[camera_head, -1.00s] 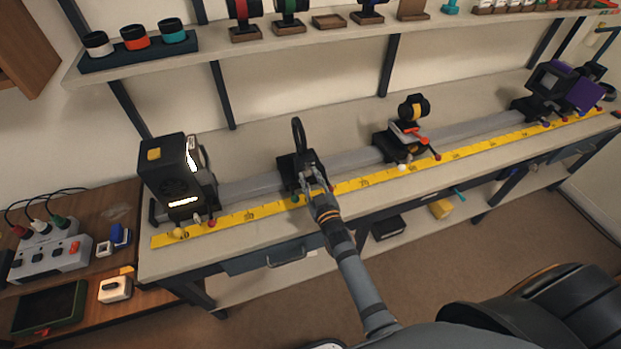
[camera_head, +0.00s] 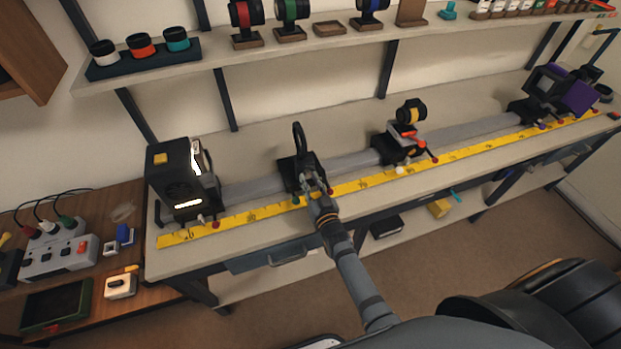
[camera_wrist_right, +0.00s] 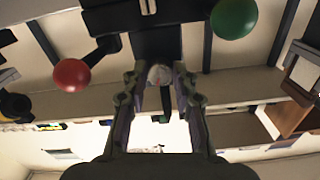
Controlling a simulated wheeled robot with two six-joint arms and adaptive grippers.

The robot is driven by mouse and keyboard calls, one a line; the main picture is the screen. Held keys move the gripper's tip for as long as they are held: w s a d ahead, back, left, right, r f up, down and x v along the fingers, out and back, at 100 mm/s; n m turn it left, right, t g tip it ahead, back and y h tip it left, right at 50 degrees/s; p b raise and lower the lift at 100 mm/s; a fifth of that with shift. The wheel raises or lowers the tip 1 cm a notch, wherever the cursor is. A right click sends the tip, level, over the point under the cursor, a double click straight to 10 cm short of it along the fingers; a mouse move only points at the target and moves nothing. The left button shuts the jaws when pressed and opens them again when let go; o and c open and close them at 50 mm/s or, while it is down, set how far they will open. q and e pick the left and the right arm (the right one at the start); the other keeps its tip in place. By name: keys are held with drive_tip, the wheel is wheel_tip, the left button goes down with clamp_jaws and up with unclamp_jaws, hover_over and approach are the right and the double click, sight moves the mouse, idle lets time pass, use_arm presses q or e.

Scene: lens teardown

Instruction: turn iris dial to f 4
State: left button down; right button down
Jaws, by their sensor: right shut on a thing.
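The iris (camera_head: 298,142) is a thin black upright ring on a black carrier (camera_head: 291,178) on the grey rail, left of centre in the head view. My right gripper (camera_head: 315,186) reaches the front of this carrier. In the right wrist view its two fingers (camera_wrist_right: 160,78) are shut on a small round grey knob with a red mark (camera_wrist_right: 159,74), which appears to be the iris dial. The dial's f-number scale cannot be read. A red ball knob (camera_wrist_right: 71,75) and a green ball knob (camera_wrist_right: 234,18) flank the carrier. My left gripper is not in view.
A black lamp box (camera_head: 183,178) stands at the rail's left end. A yellow ruler (camera_head: 262,211) runs along the bench front. A yellow-and-black lens mount (camera_head: 411,112) and a purple unit (camera_head: 578,96) sit farther right. A shelf (camera_head: 250,52) hangs above.

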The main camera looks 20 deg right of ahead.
drive_tip(key=shift+m, duration=0.6)
drive_tip(key=c, duration=1.1)
unclamp_jaws()
drive_tip(key=shift+o, duration=0.2)
drive_tip(key=s, duration=1.2)
drive_tip(key=shift+d, duration=0.2)
